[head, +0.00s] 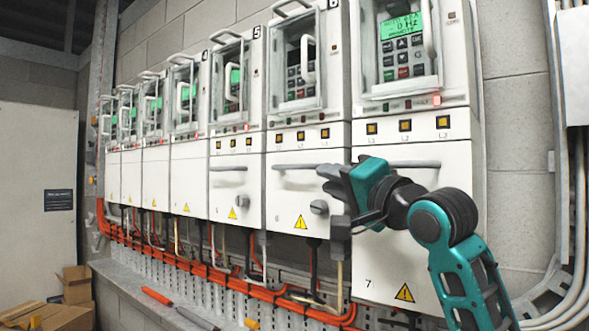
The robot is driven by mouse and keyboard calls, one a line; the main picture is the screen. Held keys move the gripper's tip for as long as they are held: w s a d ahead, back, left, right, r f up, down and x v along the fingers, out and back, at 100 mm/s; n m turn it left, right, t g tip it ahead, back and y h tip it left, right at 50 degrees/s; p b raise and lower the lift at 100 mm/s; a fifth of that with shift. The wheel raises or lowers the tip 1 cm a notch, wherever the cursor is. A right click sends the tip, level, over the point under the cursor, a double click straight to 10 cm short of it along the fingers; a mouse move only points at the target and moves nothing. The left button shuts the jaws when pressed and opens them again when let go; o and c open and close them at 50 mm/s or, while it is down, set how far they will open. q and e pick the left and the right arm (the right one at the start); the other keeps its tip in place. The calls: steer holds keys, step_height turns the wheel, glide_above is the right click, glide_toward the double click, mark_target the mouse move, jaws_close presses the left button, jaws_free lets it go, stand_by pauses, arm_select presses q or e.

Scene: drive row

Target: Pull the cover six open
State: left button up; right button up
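Cover six (290,222) is the white lower panel of the drive with the dark display. It has a grey horizontal bar handle (292,167), a round grey knob and a yellow warning triangle, and looks shut. My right gripper (336,205) comes from the lower right, in front of the right edge of cover six. Its dark fingers look apart, one above the other, with nothing seen between them. The upper finger is close to the handle's right end in the picture; I cannot tell whether they touch. My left gripper is not in view.
Cover seven (400,265) is partly hidden behind my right arm. Clear display windows with handles sit above the covers. Smaller-looking drives recede left. Orange cables (215,275) and a grey ledge run below. Cardboard boxes (70,300) lie at the lower left.

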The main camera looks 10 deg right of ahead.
mark_target(299, 169)
steer(key=p+x, duration=0.2)
steer(key=x, duration=1)
steer(key=shift+w+p, duration=0.1)
steer(key=shift+p, duration=0.2)
jaws_close()
